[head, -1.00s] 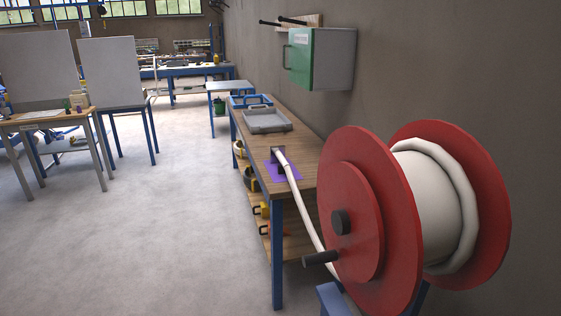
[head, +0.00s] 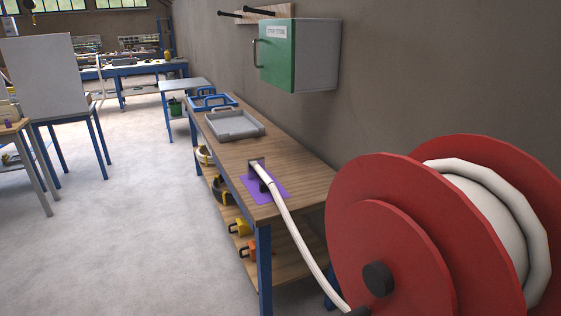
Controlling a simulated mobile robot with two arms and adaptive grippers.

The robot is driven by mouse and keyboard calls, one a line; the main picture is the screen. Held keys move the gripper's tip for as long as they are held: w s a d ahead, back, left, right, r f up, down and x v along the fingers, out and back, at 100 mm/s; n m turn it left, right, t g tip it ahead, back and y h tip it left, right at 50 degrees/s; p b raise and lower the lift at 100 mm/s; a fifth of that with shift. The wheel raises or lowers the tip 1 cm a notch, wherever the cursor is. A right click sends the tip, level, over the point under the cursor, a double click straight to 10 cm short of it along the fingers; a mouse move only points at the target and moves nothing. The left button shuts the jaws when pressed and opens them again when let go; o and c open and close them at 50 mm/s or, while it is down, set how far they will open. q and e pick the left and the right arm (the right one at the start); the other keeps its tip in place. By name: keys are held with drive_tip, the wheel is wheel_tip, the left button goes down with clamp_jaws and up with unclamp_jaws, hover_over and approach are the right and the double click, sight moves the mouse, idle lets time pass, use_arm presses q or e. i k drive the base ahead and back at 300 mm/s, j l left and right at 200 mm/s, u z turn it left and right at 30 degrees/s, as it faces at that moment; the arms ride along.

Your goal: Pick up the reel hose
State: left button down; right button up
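The white reel hose (head: 293,229) runs from the big red reel (head: 400,232) at the lower right up to the wooden workbench (head: 300,182). Its free end rests at a small dark holder (head: 257,164) on a purple mat (head: 273,189) on the bench top. More white hose (head: 497,212) is wound on the reel drum. Neither of my grippers shows in the head view.
A grey tray (head: 234,124) and a blue frame (head: 212,101) lie farther back on the bench. Yellow and orange tools sit on its lower shelf. A green-fronted cabinet (head: 300,54) hangs on the wall above. The floor (head: 120,220) left of the bench is clear.

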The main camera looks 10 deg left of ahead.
sight(255, 167)
drive_tip(key=i+j+z, duration=0.2)
drive_tip(key=j, duration=0.25)
drive_tip(key=i+j+z, duration=0.2)
drive_tip(key=j, duration=0.25)
drive_tip(key=i+j+z, duration=0.2)
drive_tip(key=j, duration=0.3)
drive_tip(key=i+j+z, duration=0.15)
drive_tip(key=j, duration=0.35)
drive_tip(key=i+j+z, duration=0.2)
drive_tip(key=j, duration=0.35)
drive_tip(key=j+z, duration=0.2)
drive_tip(key=j, duration=0.3)
